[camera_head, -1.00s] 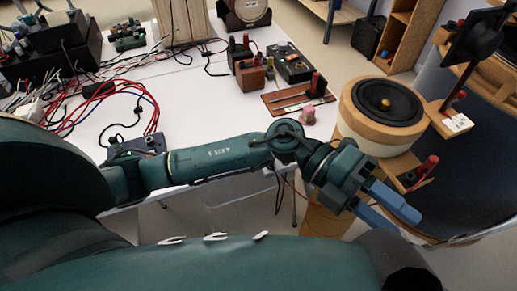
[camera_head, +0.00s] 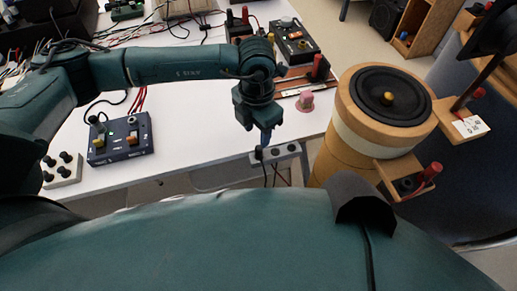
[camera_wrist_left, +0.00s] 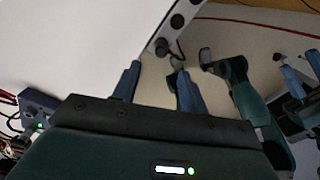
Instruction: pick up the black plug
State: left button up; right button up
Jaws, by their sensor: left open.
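A black plug (camera_head: 259,154) sits at the left end of a white socket strip (camera_head: 288,151) by the table's front edge, with black cable hanging below. The plug also shows as a dark shape in the left wrist view (camera_wrist_left: 162,47). My left gripper (camera_head: 265,138) points down just above the plug and partly hides it. In the left wrist view its blue fingers (camera_wrist_left: 156,76) are apart, with nothing between them, and the plug lies beyond their tips. Blue fingers at the right edge of that view look like my right gripper (camera_wrist_left: 300,72); their opening is unclear.
A blue box with knobs (camera_head: 120,139) and a white terminal block (camera_head: 62,170) stand on the white table (camera_head: 190,130) at left. A pink object (camera_head: 305,101) is near the right table edge. A round wooden speaker (camera_head: 362,115) stands right of the table.

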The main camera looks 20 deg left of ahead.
pick_arm(q)
jog(key=f, duration=0.6)
jog(key=shift+w+d+f+p, duration=0.2)
jog(key=shift+w+p, duration=0.05)
jog(key=shift+p, duration=0.15)
grip_shut()
